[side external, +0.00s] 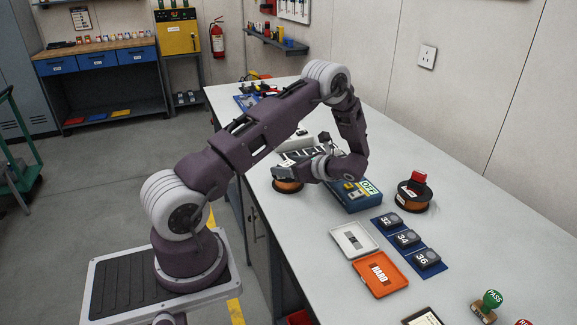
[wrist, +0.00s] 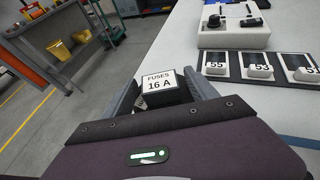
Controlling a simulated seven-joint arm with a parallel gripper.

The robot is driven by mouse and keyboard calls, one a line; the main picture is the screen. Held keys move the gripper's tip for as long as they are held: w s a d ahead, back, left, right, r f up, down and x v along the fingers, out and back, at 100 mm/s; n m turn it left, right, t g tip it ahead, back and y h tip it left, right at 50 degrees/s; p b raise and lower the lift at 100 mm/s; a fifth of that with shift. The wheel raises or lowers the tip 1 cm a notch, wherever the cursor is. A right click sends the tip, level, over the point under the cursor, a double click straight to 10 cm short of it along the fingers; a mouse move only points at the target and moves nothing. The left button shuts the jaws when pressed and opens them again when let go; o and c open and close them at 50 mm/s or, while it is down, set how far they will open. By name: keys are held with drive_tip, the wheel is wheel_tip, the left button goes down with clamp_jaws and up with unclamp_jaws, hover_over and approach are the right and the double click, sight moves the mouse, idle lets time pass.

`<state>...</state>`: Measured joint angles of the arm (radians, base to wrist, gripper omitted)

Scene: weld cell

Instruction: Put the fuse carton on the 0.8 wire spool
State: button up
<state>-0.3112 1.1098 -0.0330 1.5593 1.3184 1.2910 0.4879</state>
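The fuse carton (wrist: 159,88), a small dark box with a white label reading "FUSES 16 A", sits between the two fingers of my gripper (wrist: 163,92) in the wrist view. The fingers close on its sides. In the side view my gripper (side external: 290,172) is low over the bench, just above a copper-wound spool (side external: 288,187), which it partly hides. I cannot tell whether the carton touches that spool. A second copper spool (side external: 413,197) stands to the right with a red piece on top. No 0.8 marking is readable on either spool.
Nearer are a blue strip with numbered blocks (side external: 409,240), an open white tray (side external: 354,239) and an orange "HARD" tray (side external: 380,276).

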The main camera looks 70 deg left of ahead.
drive_tip(key=w+d+r+n+h, duration=0.2)
drive_tip(key=d+r+n, duration=0.1)
drive_tip(key=d+r, duration=0.95)
drive_tip(key=s+d+r+n+t+h, duration=0.5)
drive_tip(key=s+d, duration=0.4)
drive_tip(key=d, duration=0.2)
drive_tip(key=s+d+r+n+t+h, duration=0.5)
drive_tip(key=s+d, duration=0.4)
drive_tip(key=d, duration=0.3)
drive_tip(key=shift+s+r+n+t+h, duration=0.15)
drive_tip(key=shift+s+n+t+h, duration=0.1)
drive_tip(key=shift+n+t+h, duration=0.05)
